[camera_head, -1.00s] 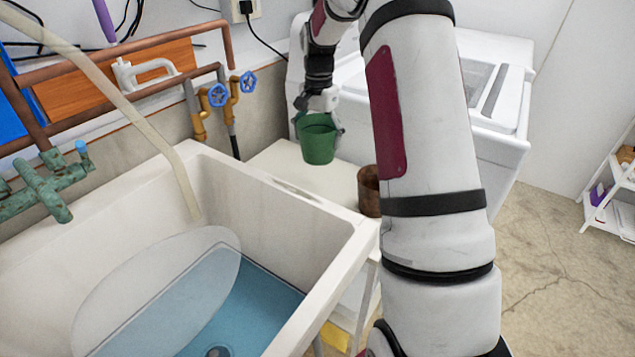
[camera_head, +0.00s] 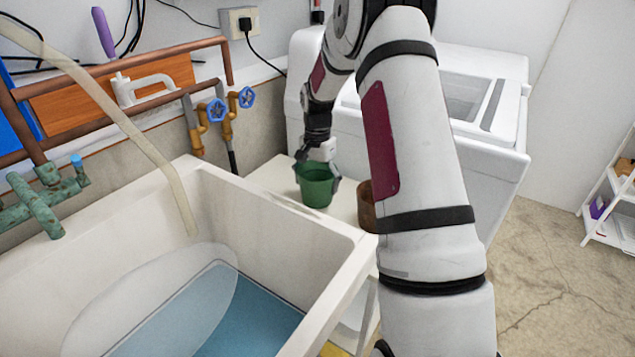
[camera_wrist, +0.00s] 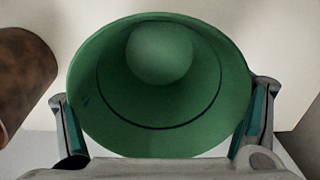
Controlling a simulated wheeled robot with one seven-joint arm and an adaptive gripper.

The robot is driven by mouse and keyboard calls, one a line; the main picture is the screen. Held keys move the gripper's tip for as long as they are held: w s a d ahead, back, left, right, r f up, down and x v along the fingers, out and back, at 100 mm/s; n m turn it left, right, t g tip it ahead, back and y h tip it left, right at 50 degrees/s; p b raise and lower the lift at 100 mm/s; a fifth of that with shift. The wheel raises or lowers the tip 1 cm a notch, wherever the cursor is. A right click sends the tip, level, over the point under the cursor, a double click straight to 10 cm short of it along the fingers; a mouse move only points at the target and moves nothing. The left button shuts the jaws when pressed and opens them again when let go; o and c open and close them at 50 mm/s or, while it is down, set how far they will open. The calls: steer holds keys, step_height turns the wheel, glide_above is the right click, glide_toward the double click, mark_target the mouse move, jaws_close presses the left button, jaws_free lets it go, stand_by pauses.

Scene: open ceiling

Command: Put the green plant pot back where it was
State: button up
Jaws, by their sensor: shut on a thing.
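The green plant pot (camera_head: 316,190) is upright at the white table (camera_head: 268,180) beside the sink. Whether its base touches the table top is hard to tell. My gripper (camera_head: 318,172) is shut on the pot from above, a finger on each side of it. In the wrist view the pot (camera_wrist: 160,90) is seen from its open top, with a round pale green shape inside. My gripper's fingers (camera_wrist: 165,125) press at its left and right sides.
A brown rusty pot (camera_head: 366,206) stands close to the right of the green pot, partly behind my arm. The sink (camera_head: 330,235) holds water at left. A white washing machine (camera_head: 460,135) stands behind. Pipes with blue valves (camera_head: 216,110) are on the wall.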

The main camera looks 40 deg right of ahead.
steer(key=shift+f, duration=0.15)
steer(key=o, duration=1.2)
step_height(320, 180, up, 12)
steer(key=p, duration=0.2)
steer(key=s+a+r+n, duration=0.3)
steer(key=s+a+r, duration=0.3)
steer(key=a+r, duration=0.2)
steer(key=s+a+r+n+t, duration=0.1)
steer(key=s+a+r+n, duration=0.25)
steer(key=s+a, duration=0.55)
steer(key=s+a+r+n, duration=0.2)
steer(key=s+a+n, duration=0.25)
steer(key=s, duration=0.85)
steer(key=s+a+f+n, duration=0.3)
steer(key=s+f, duration=0.1)
steer(key=s, duration=0.6)
steer(key=shift+s+a+t, duration=0.15)
steer(key=shift+t, duration=0.15)
